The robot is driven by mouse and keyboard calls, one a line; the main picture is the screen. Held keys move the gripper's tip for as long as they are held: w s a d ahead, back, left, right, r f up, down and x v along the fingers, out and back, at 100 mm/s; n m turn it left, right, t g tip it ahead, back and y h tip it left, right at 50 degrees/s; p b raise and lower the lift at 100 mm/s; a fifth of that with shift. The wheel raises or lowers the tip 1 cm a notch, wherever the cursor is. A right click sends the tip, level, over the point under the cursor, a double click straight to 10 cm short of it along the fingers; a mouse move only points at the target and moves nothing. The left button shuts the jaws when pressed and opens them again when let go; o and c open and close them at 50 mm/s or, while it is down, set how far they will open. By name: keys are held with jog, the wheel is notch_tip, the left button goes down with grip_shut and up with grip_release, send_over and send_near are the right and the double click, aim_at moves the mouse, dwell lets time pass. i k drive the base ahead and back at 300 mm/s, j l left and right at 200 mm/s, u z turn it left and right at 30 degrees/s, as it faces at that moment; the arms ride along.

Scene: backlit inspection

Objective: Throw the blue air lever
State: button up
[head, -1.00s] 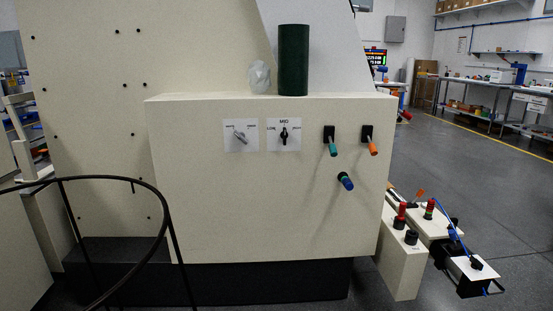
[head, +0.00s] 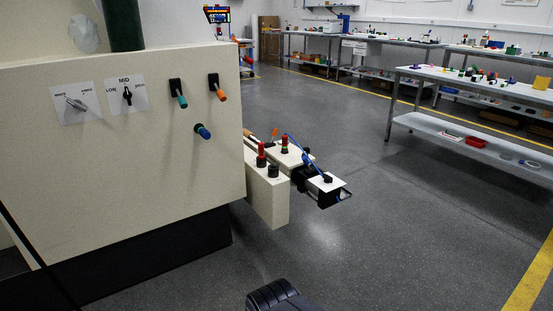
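A blue-handled lever (head: 202,131) sticks out of the front of the cream machine panel (head: 140,190), in the left part of the head view. It sits below and between a teal lever (head: 179,94) and an orange lever (head: 217,87), both on black mounts. The blue handle tilts down and to the right; its mount is mostly hidden behind it. Nothing touches it. My gripper's fingers do not show; only a dark rounded part, perhaps of my arm, rises at the bottom edge.
Two rotary switches (head: 127,96) sit left of the levers. A cream box (head: 267,185) with red and black buttons stands right of the panel, beside a smaller unit (head: 326,187) with a blue hose. Workbenches (head: 478,82) line the back right. The grey floor between is open.

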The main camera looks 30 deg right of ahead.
aim_at(306, 161)
jog(key=i+l+z, duration=0.1)
jog(key=i+z, duration=0.2)
jog(key=i, duration=0.65)
jog(key=i+j+z, duration=0.3)
jog(key=i, duration=0.65)
jog(key=i+l, duration=0.05)
jog(key=l, duration=0.1)
